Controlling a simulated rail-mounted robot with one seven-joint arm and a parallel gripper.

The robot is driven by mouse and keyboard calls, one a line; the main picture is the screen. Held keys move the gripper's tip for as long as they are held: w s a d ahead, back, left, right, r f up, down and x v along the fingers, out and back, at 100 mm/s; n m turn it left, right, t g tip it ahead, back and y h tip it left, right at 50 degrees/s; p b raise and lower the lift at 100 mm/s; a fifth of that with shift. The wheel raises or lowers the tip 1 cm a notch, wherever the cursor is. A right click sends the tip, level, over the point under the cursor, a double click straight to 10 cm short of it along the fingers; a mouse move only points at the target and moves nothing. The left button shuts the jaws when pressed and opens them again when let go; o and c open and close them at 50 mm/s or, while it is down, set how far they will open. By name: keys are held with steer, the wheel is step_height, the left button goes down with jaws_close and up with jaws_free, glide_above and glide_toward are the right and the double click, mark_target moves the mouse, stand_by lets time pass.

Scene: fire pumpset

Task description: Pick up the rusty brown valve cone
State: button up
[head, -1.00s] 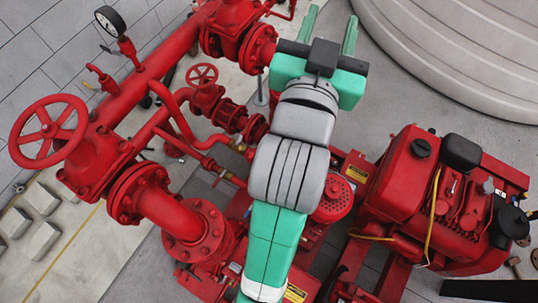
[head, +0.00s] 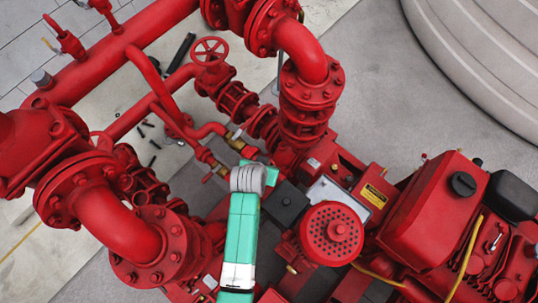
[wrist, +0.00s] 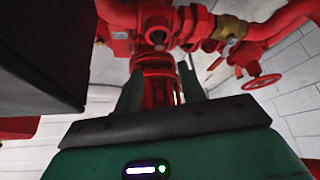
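I cannot make out the rusty brown valve cone for certain in any current view. In the wrist view, a small brownish round spot (wrist: 157,37) sits in the red pipework straight ahead; I cannot tell whether it is the cone or an opening. My gripper (wrist: 160,82) shows there with its two green fingers apart and only red pipework visible beyond the gap. Nothing is seen held. In the head view my arm reaches down among the pump parts, and the gripper itself is hidden.
Red flanged pipes (head: 122,228) and a handwheel valve (head: 209,50) crowd the left and middle. A red engine (head: 440,215) stands at the right. In the wrist view, a dark block (wrist: 40,60) is close at left and a red handwheel (wrist: 262,81) is at right.

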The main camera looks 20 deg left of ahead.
mark_target(269, 163)
steer(key=b+x, duration=0.1)
steer(key=x, duration=0.2)
steer(key=b+x, duration=0.1)
steer(key=x, duration=0.1)
steer(key=b+x, duration=0.1)
steer(key=x, duration=0.2)
steer(key=shift+s+f, duration=0.1)
steer(key=shift+f, duration=0.5)
jaws_close()
